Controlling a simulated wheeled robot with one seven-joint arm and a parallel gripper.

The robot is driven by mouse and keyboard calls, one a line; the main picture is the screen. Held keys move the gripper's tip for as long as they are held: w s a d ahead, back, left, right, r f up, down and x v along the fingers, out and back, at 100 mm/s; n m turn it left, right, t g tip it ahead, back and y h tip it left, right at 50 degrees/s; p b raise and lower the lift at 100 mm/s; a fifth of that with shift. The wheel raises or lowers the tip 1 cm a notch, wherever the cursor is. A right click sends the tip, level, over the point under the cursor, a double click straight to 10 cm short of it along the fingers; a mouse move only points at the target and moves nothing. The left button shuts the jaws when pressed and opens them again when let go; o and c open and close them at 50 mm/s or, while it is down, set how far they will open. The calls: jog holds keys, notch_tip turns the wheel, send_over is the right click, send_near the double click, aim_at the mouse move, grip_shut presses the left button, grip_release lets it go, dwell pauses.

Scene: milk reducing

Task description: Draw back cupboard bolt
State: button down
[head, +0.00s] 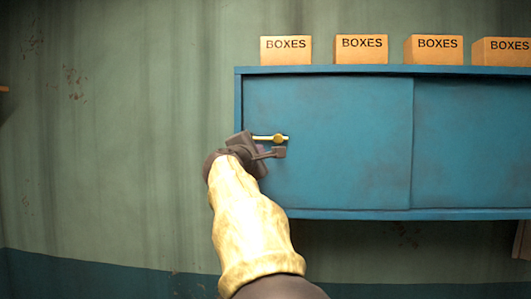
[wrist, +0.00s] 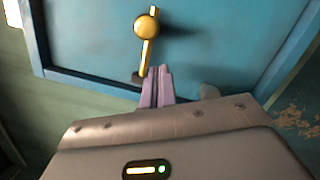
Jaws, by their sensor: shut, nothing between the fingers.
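The brass bolt (head: 278,138) is on the left door of the blue cupboard (head: 330,120), near its left edge. In the head view its rod lies level, with a round knob at the right part. In the wrist view the bolt (wrist: 146,28) shows its knob and rod close ahead. My gripper (wrist: 158,72) is shut and empty, its purple fingertips just below the knob and beside the lower end of the rod. I cannot tell whether they touch it. In the head view my gripper (head: 262,149) is largely hidden by my wrist.
Several orange boxes (head: 286,51) labelled BOXES stand on top of the cupboard. A right door panel (head: 470,140) adjoins the left one. The green wall (head: 120,130) left of the cupboard is clear. A pale object (head: 522,240) is partly visible below right.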

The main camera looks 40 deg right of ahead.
jog(key=b+v, duration=0.5)
jog(key=v, duration=0.5)
jog(key=shift+w+a+f, duration=0.25)
jog(key=shift+a+f, duration=0.05)
jog(key=shift+a, duration=0.1)
jog(key=shift+w, duration=0.1)
